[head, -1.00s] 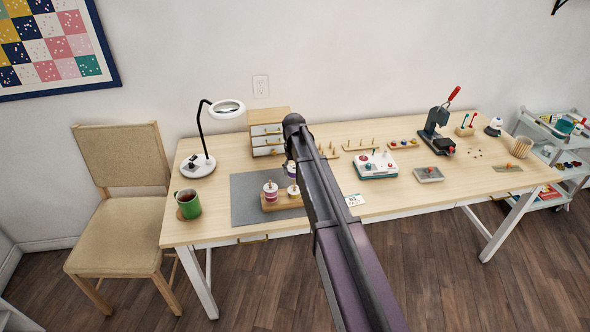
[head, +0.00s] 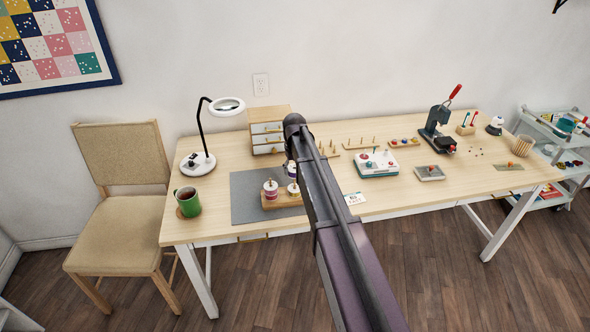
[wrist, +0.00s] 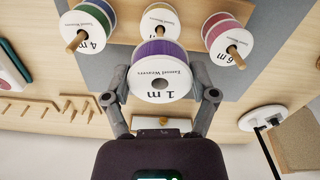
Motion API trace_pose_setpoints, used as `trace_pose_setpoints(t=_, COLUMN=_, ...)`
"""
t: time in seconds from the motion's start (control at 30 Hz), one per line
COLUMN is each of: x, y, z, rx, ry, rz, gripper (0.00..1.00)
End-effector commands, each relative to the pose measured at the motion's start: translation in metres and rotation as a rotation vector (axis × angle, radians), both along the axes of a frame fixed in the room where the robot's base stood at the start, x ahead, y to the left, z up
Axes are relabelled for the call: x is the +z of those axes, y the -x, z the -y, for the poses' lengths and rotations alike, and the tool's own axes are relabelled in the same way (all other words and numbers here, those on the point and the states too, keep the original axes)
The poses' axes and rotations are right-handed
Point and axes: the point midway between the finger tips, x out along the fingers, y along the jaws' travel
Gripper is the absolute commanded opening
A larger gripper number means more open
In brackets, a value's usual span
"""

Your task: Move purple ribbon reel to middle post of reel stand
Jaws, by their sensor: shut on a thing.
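The purple ribbon reel (wrist: 161,66), with white flanges marked "1 m", is between the two fingers of my gripper (wrist: 160,88) in the wrist view. My gripper is shut on it. Beyond it are a cream-and-yellow reel (wrist: 160,20), a blue-and-green reel marked "4 m" (wrist: 91,24) and a pink reel marked "6 m" (wrist: 229,38), each with a wooden post tip showing. In the head view the reel stand (head: 272,205) is on the grey mat, partly hidden by my arm. The purple reel shows only as a sliver (head: 288,174) beside my arm; my gripper is hidden there.
A green mug (head: 188,202) and a magnifier lamp (head: 198,163) stand left of the mat (head: 245,190). A small drawer unit (head: 267,128) is behind it. Peg racks (head: 360,145) and a white-and-teal device (head: 376,163) lie to the right.

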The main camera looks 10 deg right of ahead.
Motion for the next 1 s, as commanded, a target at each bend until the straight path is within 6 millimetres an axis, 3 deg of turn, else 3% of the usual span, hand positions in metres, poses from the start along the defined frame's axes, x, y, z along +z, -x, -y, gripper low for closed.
trace_pose_setpoints(t=1.0, x=-0.019, y=0.0, z=0.001, rx=-0.001, ry=0.0, rz=0.0, gripper=0.38)
